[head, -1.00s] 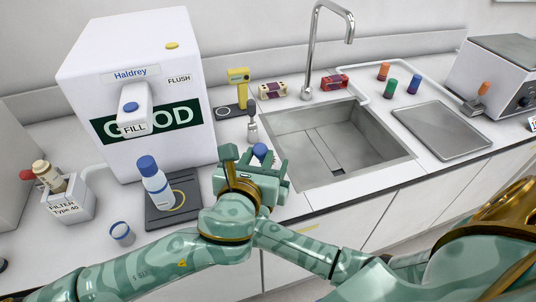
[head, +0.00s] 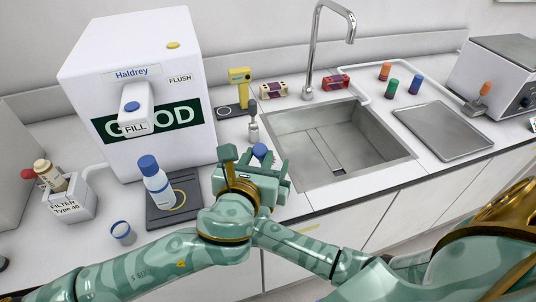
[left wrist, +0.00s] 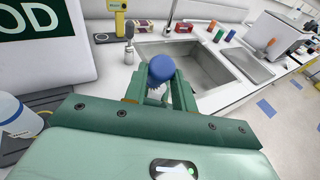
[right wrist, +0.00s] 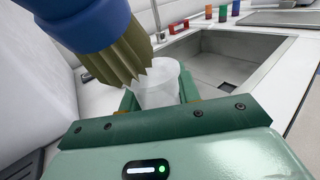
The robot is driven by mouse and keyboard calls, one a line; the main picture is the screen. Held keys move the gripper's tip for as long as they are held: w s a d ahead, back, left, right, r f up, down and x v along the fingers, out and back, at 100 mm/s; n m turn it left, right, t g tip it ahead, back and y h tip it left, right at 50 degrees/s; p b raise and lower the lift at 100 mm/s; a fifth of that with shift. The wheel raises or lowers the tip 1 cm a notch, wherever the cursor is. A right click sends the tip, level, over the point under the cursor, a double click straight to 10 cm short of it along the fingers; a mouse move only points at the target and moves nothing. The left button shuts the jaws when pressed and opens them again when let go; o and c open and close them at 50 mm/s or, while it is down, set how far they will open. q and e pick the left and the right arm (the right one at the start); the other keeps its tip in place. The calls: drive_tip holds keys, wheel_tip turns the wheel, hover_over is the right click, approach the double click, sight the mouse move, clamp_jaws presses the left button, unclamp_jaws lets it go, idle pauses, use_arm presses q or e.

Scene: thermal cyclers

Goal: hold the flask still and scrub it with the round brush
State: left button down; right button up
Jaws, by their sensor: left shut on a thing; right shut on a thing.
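The round brush has a blue handle and a ring of tan bristles. Its blue end (left wrist: 162,68) sits between the fingers of my left gripper (left wrist: 158,92), shut on it. In the right wrist view the brush bristles (right wrist: 125,58) loom large at upper left, angled down towards the flask. The flask (right wrist: 158,88) is pale and translucent, held between the fingers of my right gripper (right wrist: 160,102). The bristles overlap the flask's rim in that view; I cannot tell if they touch. In the head view the grippers are crowded together and only the blue end (head: 260,150) shows above them.
The sink (head: 330,150) with a tall tap (head: 310,50) lies right of the grippers. A large white Haldrey machine (head: 140,90) stands behind left. A blue-capped bottle (head: 157,183) stands on a dark pad. A metal tray (head: 443,130) lies right of the sink.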

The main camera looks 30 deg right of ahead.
use_arm(q)
wheel_tip(320, 180, up, 8)
drive_tip(key=shift+a, duration=0.2)
idle(1.4)
idle(0.4)
use_arm(e)
drive_tip(key=o, duration=1.1)
drive_tip(key=v, duration=1.2)
